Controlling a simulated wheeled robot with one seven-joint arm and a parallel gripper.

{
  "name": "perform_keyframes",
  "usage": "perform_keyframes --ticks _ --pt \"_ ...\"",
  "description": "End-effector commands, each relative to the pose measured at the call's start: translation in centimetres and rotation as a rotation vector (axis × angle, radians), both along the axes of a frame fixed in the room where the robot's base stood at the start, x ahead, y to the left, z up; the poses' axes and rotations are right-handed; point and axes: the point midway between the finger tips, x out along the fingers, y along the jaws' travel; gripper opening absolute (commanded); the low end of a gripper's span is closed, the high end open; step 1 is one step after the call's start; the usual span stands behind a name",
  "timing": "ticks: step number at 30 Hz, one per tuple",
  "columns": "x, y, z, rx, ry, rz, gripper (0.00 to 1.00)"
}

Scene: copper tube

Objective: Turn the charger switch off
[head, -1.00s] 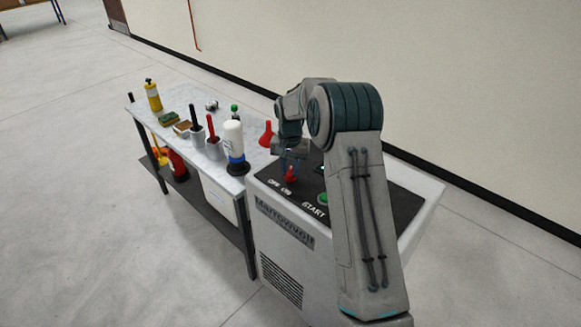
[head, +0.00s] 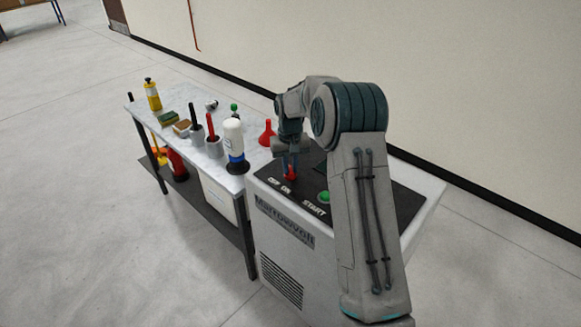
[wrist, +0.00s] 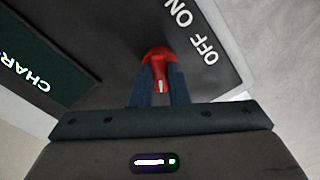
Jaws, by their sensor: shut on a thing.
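The red charger switch (head: 291,174) sits on the dark top panel of the charger (head: 408,203), behind its OFF and ON labels. In the wrist view, the red switch (wrist: 157,56) is between my two blue fingers, with a white mark on it. The OFF label (wrist: 210,50) lies to its right and the ON label (wrist: 182,15) to its upper right. My gripper (head: 288,158) reaches down from above and is shut on the switch. The fingers hide part of it.
A green START button (head: 323,197) is right of the switch. A green charger display (wrist: 40,75) shows at the wrist view's left. A narrow table (head: 180,100) with bottles, cups and a red funnel (head: 267,133) stands left of the charger. The wall is behind.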

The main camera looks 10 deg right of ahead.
Motion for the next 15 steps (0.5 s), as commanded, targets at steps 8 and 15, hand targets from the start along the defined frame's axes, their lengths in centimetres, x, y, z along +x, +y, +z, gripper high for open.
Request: perform_keyframes --ticks 8,15 --pt "0.09 0.02 0.08 0.0 -0.004 0.258 0.0" --pt "0.11 0.01 0.14 0.0 -0.005 0.443 0.0"
